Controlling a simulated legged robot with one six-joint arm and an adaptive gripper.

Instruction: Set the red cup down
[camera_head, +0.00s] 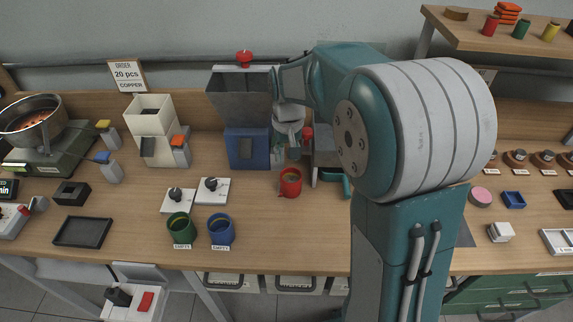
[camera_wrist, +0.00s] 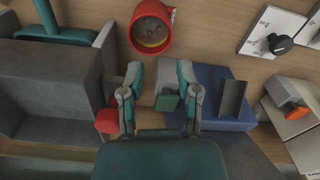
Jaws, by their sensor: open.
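The red cup (camera_head: 291,182) stands upright on the wooden bench, in front of the grey and blue hopper unit. In the wrist view the red cup (camera_wrist: 152,28) is at the top, just beyond my fingertips, and something lies in its bottom. My gripper (camera_wrist: 160,84) is open, with its two fingers apart and nothing between them on the cup; a small green block on the blue unit shows behind the gap. In the head view my gripper (camera_head: 292,140) hangs behind the cup, partly hidden by my arm.
A green cup (camera_head: 180,229) and a blue cup (camera_head: 221,229) stand to the front left. Two white dial plates (camera_head: 210,190) lie behind them. The blue unit (camera_head: 247,149) with a grey hopper (camera_head: 238,97) stands close to my gripper. A dark tray (camera_head: 83,232) lies farther left.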

